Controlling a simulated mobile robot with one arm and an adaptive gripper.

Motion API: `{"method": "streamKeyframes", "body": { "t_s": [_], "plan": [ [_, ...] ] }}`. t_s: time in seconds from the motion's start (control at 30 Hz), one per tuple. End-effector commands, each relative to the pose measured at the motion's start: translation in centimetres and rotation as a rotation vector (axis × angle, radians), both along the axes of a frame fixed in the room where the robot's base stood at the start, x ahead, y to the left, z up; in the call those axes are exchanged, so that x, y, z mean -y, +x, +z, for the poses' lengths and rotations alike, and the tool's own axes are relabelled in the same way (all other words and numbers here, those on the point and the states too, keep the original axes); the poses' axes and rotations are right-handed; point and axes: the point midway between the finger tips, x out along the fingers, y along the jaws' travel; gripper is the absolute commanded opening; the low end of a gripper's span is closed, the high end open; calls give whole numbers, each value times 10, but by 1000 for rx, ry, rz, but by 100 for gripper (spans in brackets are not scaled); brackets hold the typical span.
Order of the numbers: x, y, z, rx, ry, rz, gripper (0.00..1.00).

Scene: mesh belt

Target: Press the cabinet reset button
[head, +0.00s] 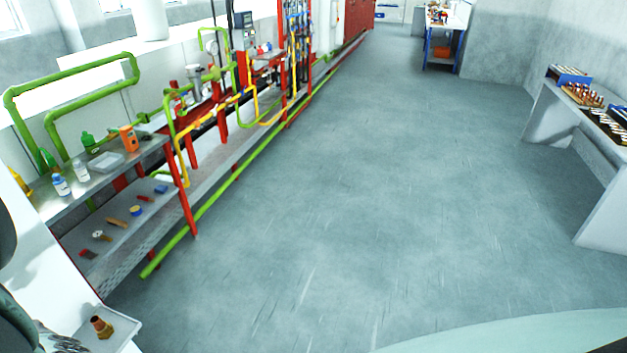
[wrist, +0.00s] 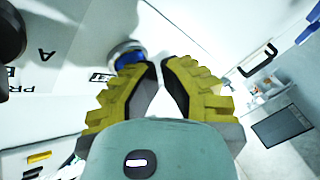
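In the wrist view, a blue round button (wrist: 128,60) in a metal ring sits on a white panel (wrist: 75,65) with black lettering, partly readable as "PR" and "A". I take it to be the cabinet reset button; its label is not fully readable. My gripper (wrist: 159,63), with yellow ribbed fingers and dark pads, is just right of the button. Its fingertips are close together with nothing visible between them. The left finger hides part of the button's lower edge; I cannot tell whether it touches. The button is not seen in the head view.
A dark round part (wrist: 10,35) is at the wrist view's left edge. A black handle (wrist: 258,60) is on the right. In the head view, a workbench (head: 110,172) with bottles and pipework stands left, a table (head: 590,130) right. The floor (head: 370,200) between is clear.

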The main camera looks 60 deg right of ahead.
Motion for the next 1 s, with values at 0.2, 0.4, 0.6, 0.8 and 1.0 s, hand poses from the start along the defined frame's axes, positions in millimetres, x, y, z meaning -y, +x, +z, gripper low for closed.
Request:
{"method": "streamKeyframes", "body": {
  "t_s": [0.2,0.4,0.6,0.8,1.0],
  "plan": [
    [3,-7,1,-1,0,-2,0],
    [6,-16,1,-1,-1,-3,0],
    [7,-16,0,0,0,-4,0],
    [8,-18,1,0,0,-4,0],
    [12,-34,0,-4,-2,-5,0]
  ]
}}
